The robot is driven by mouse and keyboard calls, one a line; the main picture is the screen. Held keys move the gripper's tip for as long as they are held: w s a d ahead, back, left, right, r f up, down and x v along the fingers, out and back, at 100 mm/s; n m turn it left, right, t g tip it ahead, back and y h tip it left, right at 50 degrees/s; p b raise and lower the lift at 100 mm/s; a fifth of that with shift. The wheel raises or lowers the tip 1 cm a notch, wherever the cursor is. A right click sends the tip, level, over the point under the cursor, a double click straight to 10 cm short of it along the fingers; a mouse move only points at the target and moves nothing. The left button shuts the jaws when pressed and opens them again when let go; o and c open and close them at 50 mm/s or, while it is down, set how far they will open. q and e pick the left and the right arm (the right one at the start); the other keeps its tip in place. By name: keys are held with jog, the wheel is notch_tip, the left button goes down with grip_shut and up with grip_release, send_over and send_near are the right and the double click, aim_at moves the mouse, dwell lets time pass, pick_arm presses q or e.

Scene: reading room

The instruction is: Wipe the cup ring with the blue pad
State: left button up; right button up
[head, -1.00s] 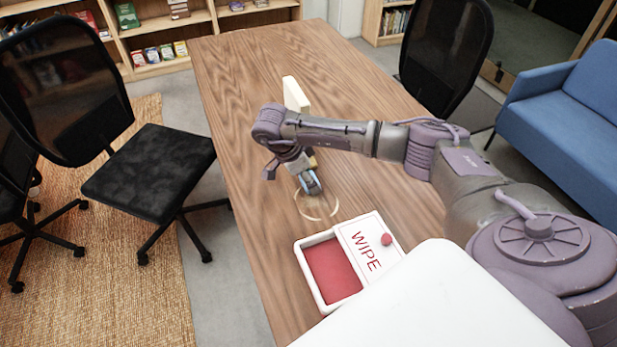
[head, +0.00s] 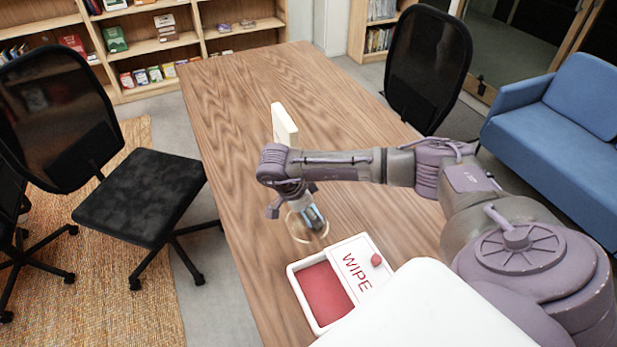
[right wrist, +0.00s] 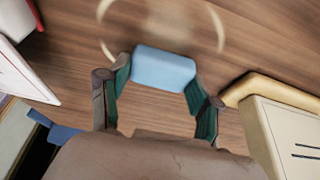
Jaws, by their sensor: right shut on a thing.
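The cup ring is a pale tan circle (head: 309,242) on the wooden table; its arc also shows at the top of the right wrist view (right wrist: 221,32). My right gripper (head: 311,212) is shut on the blue pad (head: 314,218) and points down at the ring. In the right wrist view the light blue pad (right wrist: 163,69) sits between the two fingertips, over the near edge of the ring. The pad covers part of the ring; whether it touches the table is hard to tell. My left gripper is in neither current view.
A cream upright block (head: 284,122) stands behind my arm. The far table (head: 250,85) is clear. Chairs flank it.

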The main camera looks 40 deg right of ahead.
aim_at(327, 235)
jog(key=shift+s+a+r+p, duration=0.1)
jog(key=shift+s+a+p, duration=0.25)
jog(key=shift+s, duration=0.7)
jog(key=shift+s+a+f+p, duration=0.1)
jog(key=shift+s+p, duration=0.4)
jog(key=shift+s, duration=0.5)
jog(key=shift+s+a+r+p, duration=0.1)
jog(key=shift+s+a+p, duration=0.25)
jog(key=shift+s, duration=0.7)
jog(key=shift+d+r, duration=0.1)
jog(key=shift+d, duration=0.05)
notch_tip(327, 235, up, 5)
jog(key=p, duration=0.4)
jog(key=shift+w+r, duration=0.1)
jog(key=shift+r, duration=0.35)
notch_tip(327, 235, up, 3)
jog(key=shift+p, duration=1)
